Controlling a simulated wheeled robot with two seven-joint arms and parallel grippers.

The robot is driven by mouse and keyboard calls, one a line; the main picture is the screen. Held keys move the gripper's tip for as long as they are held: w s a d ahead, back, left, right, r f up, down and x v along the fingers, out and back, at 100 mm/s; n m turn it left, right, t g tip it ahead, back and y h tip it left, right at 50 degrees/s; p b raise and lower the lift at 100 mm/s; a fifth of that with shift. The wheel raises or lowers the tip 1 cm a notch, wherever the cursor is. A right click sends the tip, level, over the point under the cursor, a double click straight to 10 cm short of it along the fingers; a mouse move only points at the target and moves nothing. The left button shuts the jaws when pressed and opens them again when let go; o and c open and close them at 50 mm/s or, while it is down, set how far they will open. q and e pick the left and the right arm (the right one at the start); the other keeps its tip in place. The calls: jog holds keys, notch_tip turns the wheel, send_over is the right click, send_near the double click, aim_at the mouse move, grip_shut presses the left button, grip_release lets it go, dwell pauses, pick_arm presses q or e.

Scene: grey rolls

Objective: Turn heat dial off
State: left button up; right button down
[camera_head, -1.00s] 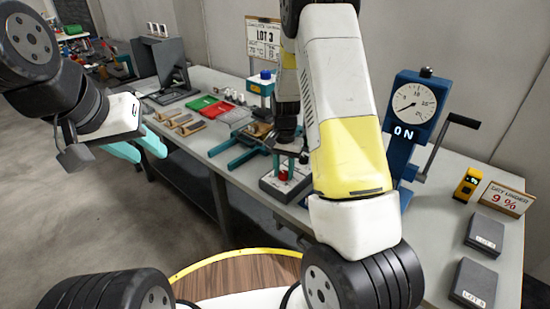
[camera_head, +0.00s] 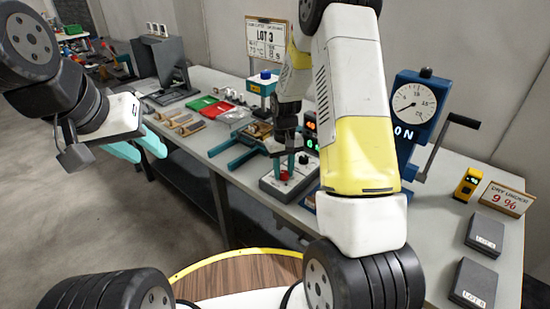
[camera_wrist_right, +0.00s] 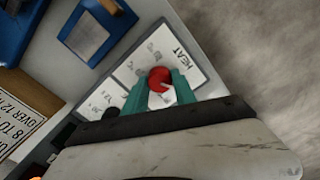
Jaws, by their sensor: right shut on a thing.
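The red heat dial (camera_wrist_right: 158,78) sits on a white panel (camera_wrist_right: 190,50) marked HEAT in the right wrist view. It also shows as a small red spot in the head view (camera_head: 284,178). My right gripper (camera_wrist_right: 160,89) has its teal fingers on both sides of the dial and is shut on it. The dial's pointer is too small to read. In the head view, my right arm comes down over the grey control box (camera_head: 272,190) that carries the dial. My left gripper (camera_head: 138,149) is open and empty, away to the left beyond the bench edge.
A blue gauge stand (camera_head: 412,100) with a crank stands right of my right arm, partly hidden by it. Lit red and green displays (camera_head: 312,145) stand behind the dial box. A yellow device (camera_head: 467,184) and grey lot boxes (camera_head: 484,232) lie at the right.

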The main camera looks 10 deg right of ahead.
aim_at(284, 173)
dwell(0.3)
jog(key=c, duration=1)
grip_release()
jog(key=shift+r, duration=0.1)
notch_tip(284, 173, up, 8)
jog(key=shift+f, duration=0.15)
